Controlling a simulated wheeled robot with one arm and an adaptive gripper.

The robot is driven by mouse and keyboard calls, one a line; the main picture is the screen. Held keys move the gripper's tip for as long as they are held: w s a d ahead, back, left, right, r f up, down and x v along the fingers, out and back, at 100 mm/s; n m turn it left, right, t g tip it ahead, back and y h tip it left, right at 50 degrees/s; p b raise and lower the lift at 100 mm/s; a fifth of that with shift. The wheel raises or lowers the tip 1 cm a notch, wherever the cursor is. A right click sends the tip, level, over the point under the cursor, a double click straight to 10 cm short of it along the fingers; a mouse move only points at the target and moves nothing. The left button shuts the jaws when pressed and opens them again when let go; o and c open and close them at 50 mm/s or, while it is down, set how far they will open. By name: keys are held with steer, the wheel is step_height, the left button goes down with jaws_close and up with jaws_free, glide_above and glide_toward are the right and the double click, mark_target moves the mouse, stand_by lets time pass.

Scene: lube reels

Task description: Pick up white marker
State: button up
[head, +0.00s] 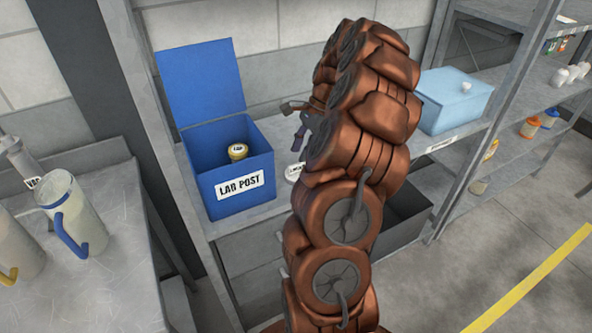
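I cannot pick out a white marker in the head view. A small white round thing with dark lettering (294,172) sits on the shelf, right of the blue box and partly hidden by my arm; I cannot tell what it is. My copper-coloured arm rises through the middle of the view and hides part of the shelf. Small grey and purple parts that seem to be my gripper (296,119) stick out left of the arm, above the shelf. They are too small and too covered to tell whether it is open or holds anything.
An open blue box marked LAB POST (232,198) holds a yellow-lidded jar (238,152). A light blue lidded box (453,100) stands right of my arm. Jugs (72,212) stand on the left bench (125,275).

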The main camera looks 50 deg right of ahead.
mark_target(298, 163)
steer(key=shift+s+a+f+p, duration=0.1)
steer(key=shift+a+f+p, duration=0.25)
steer(key=shift+f+p, duration=0.3)
steer(key=shift+s+p+x, duration=0.2)
steer(key=shift+p+x, duration=0.4)
steer(key=shift+x, duration=1.2)
steer(key=shift+w+d+f, duration=0.1)
steer(key=shift+w+d, duration=0.05)
jaws_close()
